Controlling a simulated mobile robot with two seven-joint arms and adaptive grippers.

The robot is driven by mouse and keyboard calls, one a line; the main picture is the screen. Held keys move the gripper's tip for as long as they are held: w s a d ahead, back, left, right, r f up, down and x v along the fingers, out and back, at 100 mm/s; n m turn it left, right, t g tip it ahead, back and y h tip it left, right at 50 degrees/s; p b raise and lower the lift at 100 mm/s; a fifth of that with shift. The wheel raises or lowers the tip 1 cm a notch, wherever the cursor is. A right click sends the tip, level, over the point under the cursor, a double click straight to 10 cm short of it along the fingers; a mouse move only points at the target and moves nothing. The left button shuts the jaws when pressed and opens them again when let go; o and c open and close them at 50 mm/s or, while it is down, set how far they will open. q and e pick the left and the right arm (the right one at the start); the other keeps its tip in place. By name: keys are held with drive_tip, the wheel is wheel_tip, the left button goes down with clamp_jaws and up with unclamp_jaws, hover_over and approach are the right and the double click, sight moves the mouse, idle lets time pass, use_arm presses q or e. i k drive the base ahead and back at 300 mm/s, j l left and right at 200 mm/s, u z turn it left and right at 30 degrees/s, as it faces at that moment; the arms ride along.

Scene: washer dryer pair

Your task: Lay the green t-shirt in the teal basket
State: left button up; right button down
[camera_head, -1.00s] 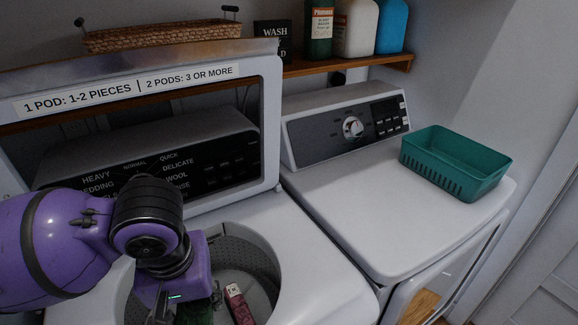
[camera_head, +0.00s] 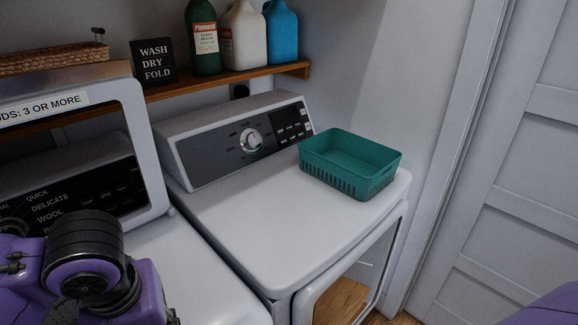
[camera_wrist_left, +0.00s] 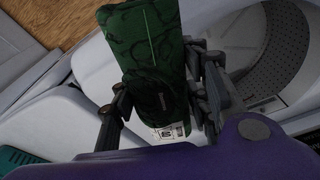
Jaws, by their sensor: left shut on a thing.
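The green t-shirt (camera_wrist_left: 152,48) is a dark green, patterned, folded piece with a white tag. It fills the space between the fingers of my left gripper (camera_wrist_left: 160,100), which is shut on it. In the head view my left wrist shows at the lower left, but its fingers and the shirt are out of frame. The teal basket (camera_head: 335,180) stands upright on the dryer top, to the right of my left arm, and looks empty. A teal corner of it (camera_wrist_left: 18,160) shows at the lower left of the left wrist view. My right gripper is not in view.
The dryer top (camera_head: 265,225) is clear in front of the basket. The dryer's control panel (camera_head: 240,140) rises behind. The open washer lid (camera_head: 145,140) stands at left. The washer drum (camera_wrist_left: 265,55) shows in the wrist view. A shelf (camera_head: 235,80) holds bottles and a sign.

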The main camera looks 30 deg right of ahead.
sight(354, 167)
drive_tip(key=l+z, duration=0.3)
drive_tip(key=l, duration=1.55)
drive_tip(key=i+l+z, duration=0.1)
drive_tip(key=i+l, duration=0.15)
drive_tip(key=l, duration=0.2)
drive_tip(key=i+l+z, duration=0.1)
drive_tip(key=i+l, duration=0.15)
drive_tip(key=l, duration=0.15)
